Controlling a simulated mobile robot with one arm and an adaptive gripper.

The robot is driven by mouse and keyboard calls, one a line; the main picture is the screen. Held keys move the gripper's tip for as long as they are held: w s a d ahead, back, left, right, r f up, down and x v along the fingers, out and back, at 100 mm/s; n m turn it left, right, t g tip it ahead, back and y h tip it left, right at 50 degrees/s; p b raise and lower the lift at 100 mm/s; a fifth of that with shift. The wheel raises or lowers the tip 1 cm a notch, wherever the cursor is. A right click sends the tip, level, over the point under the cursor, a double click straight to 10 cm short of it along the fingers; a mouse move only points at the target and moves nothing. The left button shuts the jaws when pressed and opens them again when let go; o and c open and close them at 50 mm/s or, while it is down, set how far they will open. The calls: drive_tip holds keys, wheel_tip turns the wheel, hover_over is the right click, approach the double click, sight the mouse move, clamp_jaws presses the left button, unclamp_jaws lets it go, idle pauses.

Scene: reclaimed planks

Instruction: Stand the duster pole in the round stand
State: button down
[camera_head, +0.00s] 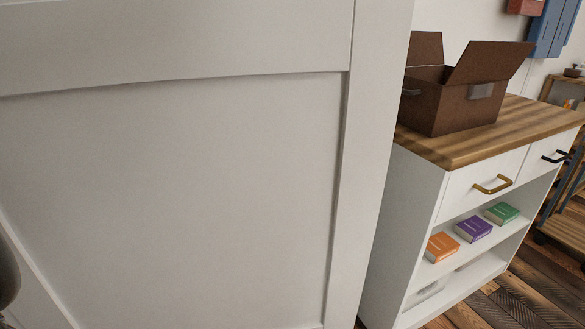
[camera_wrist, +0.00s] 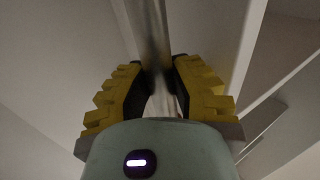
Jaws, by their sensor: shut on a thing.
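In the wrist view, my gripper (camera_wrist: 157,78) has yellow stepped fingers with dark pads. It is shut on a smooth, greyish pole (camera_wrist: 151,32), which I take to be the duster pole. The pole runs from the top of the picture down between the fingers. Its ends and any duster head are out of view. The round stand is not visible in either view. My gripper does not show in the head view.
A white panelled surface (camera_head: 190,190) fills the left and middle of the head view, very close. To its right stands a white cabinet (camera_head: 400,215) with a wooden top. An open brown box (camera_head: 455,108) stands on it. Several books (camera_head: 473,228) lie on its shelf.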

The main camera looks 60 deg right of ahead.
idle(0.4)
wheel_tip(320, 180, down, 19)
drive_tip(key=b, duration=2.1)
drive_tip(key=shift+f, duration=0.15)
idle(0.5)
drive_tip(key=c, duration=0.8)
unclamp_jaws()
drive_tip(key=shift+w+a+g, duration=0.1)
drive_tip(key=shift+w+g, duration=0.05)
drive_tip(key=shift+g, duration=0.25)
drive_tip(key=shift+c, duration=0.2)
drive_tip(key=shift+f, duration=0.1)
drive_tip(key=d, duration=1.2)
drive_tip(key=shift+d, duration=0.15)
drive_tip(key=shift+r, duration=0.2)
